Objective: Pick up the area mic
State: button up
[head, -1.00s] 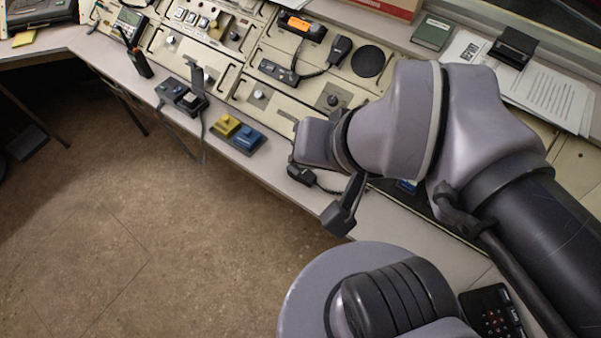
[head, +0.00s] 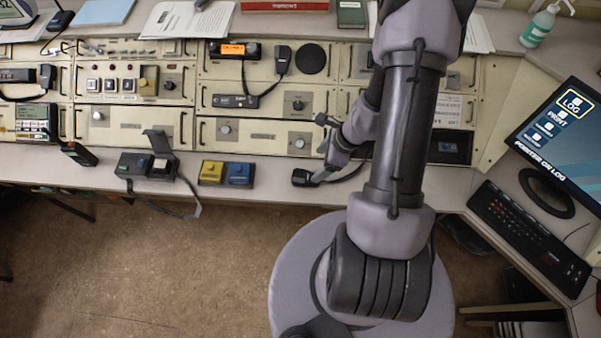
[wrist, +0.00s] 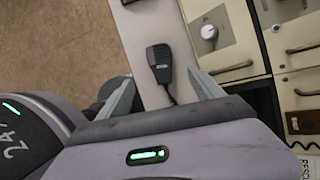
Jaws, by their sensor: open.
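A black hand microphone, which I take to be the area mic (head: 305,178), lies on the light desk strip near its front edge. In the wrist view the mic (wrist: 160,62) lies between the lines of the two fingers, with its coiled cord running back between them. My gripper (head: 323,149) is open and empty, just to the right of and behind the mic in the head view. In the wrist view my gripper (wrist: 160,77) spans wider than the mic. I cannot tell how high the fingers are above the desk. No contact with the mic shows.
A yellow-and-blue button box (head: 226,173) stands left of the mic. A black switch box (head: 147,166) is farther left. Another hand mic (head: 283,57) hangs by the orange-lit radio (head: 235,49). Console panels rise behind. A keyboard (head: 528,238) and monitor (head: 570,135) are at right.

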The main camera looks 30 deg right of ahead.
aim_at(304, 177)
jog(key=b+x, duration=0.4)
jog(key=x, duration=0.7)
jog(key=shift+w+f, duration=0.1)
jog(key=shift+f, duration=0.25)
jog(key=shift+r, duration=0.1)
jog(key=shift+c, duration=0.3)
jog(key=c, duration=1.6)
